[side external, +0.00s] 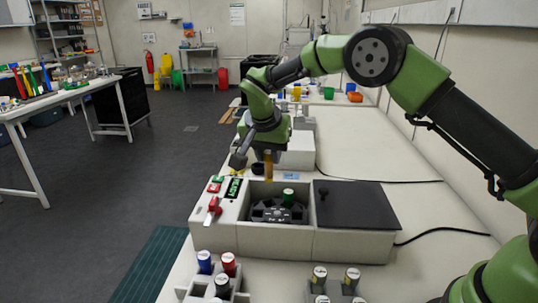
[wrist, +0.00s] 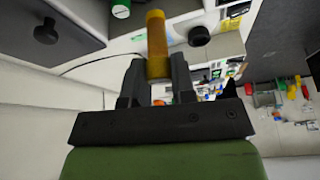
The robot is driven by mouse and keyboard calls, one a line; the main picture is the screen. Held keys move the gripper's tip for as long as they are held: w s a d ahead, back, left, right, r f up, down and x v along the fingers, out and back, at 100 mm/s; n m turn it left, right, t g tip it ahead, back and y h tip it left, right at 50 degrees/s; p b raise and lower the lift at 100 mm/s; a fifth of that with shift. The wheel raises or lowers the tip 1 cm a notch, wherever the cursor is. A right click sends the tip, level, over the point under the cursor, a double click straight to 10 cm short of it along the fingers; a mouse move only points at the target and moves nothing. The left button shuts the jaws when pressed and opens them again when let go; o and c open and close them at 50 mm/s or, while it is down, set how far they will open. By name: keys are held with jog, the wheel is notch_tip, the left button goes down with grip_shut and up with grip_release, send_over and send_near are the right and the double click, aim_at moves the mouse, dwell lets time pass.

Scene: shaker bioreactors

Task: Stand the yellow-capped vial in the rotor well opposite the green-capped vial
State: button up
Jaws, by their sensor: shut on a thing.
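My gripper (wrist: 158,85) is shut on the yellow-capped vial (wrist: 157,45); in the side view the vial (side external: 268,167) hangs upright below the jaws, above the far side of the open centrifuge bowl. The rotor (side external: 272,211) is a dark disc with several wells inside the bowl. The green-capped vial (side external: 288,197) stands in the rotor on its right side; its green cap also shows at the top of the wrist view (wrist: 121,8). The well opposite it is too small to make out clearly.
The centrifuge's dark lid (side external: 355,205) lies to the right of the bowl. A control panel with a red switch (side external: 213,206) and a lit display (side external: 233,189) is on the left. Racks of capped vials (side external: 222,284) stand in front. A box (side external: 300,150) stands behind.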

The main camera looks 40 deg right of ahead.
send_over(268, 220)
jog(key=a, duration=0.1)
jog(key=shift+s+a+f, duration=0.1)
jog(key=shift+s+f, duration=0.05)
jog(key=shift+f, duration=0.8)
jog(key=shift+s+a+f, duration=0.1)
jog(key=shift+s+f, duration=0.1)
jog(key=shift+f, duration=0.8)
jog(key=shift+s+a+f, duration=0.1)
jog(key=shift+s+f, duration=0.05)
jog(key=shift+f, duration=0.8)
jog(key=shift+f, duration=1.05)
jog(key=shift+f, duration=0.95)
jog(key=o, duration=0.8)
jog(key=shift+r, duration=3.5)
